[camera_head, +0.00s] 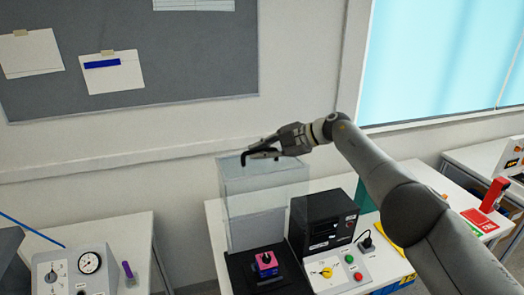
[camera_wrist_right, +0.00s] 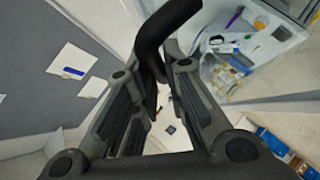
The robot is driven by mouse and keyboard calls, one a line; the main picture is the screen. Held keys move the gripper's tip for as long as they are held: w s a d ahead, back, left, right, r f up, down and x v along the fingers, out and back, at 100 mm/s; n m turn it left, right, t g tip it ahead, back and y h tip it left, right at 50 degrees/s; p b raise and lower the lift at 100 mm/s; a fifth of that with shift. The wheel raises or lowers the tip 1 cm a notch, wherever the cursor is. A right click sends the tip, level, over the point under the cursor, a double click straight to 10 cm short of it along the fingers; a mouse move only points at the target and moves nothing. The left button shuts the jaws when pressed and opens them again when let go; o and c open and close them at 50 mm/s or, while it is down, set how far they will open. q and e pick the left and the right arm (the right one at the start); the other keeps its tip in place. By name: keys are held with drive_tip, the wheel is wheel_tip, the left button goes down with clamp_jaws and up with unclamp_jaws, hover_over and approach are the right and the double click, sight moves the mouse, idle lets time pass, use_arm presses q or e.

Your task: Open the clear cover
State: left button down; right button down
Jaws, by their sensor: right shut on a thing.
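The clear cover (camera_head: 268,205) is a see-through panel that stands raised above the black base (camera_head: 240,270), in the middle of the head view. A black curved handle (camera_wrist_right: 165,35) shows between the fingers in the right wrist view. My right gripper (camera_head: 262,153) is at the top of the cover and is shut on this handle. Where the handle joins the cover is hard to see. My left gripper is not in view.
A black instrument box (camera_head: 323,222) stands right of the cover. A panel with a yellow rotary switch (camera_head: 325,271) lies before it. A grey gauge box (camera_head: 75,272) is on the left table. The wall with a grey board (camera_head: 180,60) is behind.

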drive_tip(key=c, duration=1.5)
unclamp_jaws()
drive_tip(key=shift+a+f, duration=0.1)
drive_tip(key=shift+c, duration=0.2)
drive_tip(key=shift+o, duration=0.3)
drive_tip(key=shift+v, duration=0.85)
drive_tip(key=v, duration=1)
drive_tip(key=shift+r, duration=0.2)
